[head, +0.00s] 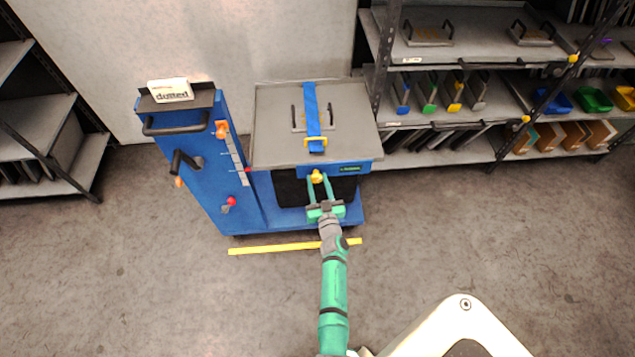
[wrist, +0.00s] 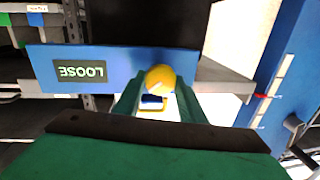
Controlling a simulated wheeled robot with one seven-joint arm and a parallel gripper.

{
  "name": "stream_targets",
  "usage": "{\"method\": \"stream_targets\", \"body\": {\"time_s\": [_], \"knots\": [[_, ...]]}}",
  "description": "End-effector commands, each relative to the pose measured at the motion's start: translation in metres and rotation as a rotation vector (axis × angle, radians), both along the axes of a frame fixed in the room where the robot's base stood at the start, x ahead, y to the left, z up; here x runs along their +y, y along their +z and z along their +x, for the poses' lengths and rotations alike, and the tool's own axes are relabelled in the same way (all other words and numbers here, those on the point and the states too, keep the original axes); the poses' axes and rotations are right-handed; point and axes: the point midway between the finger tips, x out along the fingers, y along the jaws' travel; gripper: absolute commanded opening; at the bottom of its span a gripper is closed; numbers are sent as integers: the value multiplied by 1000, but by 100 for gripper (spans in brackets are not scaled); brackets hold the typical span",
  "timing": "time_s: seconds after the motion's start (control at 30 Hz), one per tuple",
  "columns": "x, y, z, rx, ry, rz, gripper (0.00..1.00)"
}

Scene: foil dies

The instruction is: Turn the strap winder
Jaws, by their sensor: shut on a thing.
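The strap winder is a round yellow knob (head: 317,177) on the blue front rail of the cart's table; it also shows in the wrist view (wrist: 160,77). My green gripper (head: 319,184) reaches it from the front, and its two fingers are shut on the knob's sides. A blue strap (head: 311,108) runs over the grey plate and through a yellow buckle (head: 316,144) near the front edge. A dark label beside the knob reads "LOOSE", upside down in the wrist view (wrist: 80,71).
The blue cart (head: 220,165) has a black handle, levers and a scale on its left column. A yellow bar (head: 290,246) lies on the floor in front. Shelves (head: 435,55) stand at the back right and left. The floor in front is otherwise clear.

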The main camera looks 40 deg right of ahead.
Motion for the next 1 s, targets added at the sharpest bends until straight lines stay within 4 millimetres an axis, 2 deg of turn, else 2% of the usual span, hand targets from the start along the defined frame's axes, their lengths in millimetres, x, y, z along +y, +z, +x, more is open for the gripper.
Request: {"method": "stream_targets", "body": {"time_s": [0.37, 1.0], "knots": [[2, 1, 1, 58, 3, -99, 14], [4, 2, 2, 338, 4, -555, 14]]}}
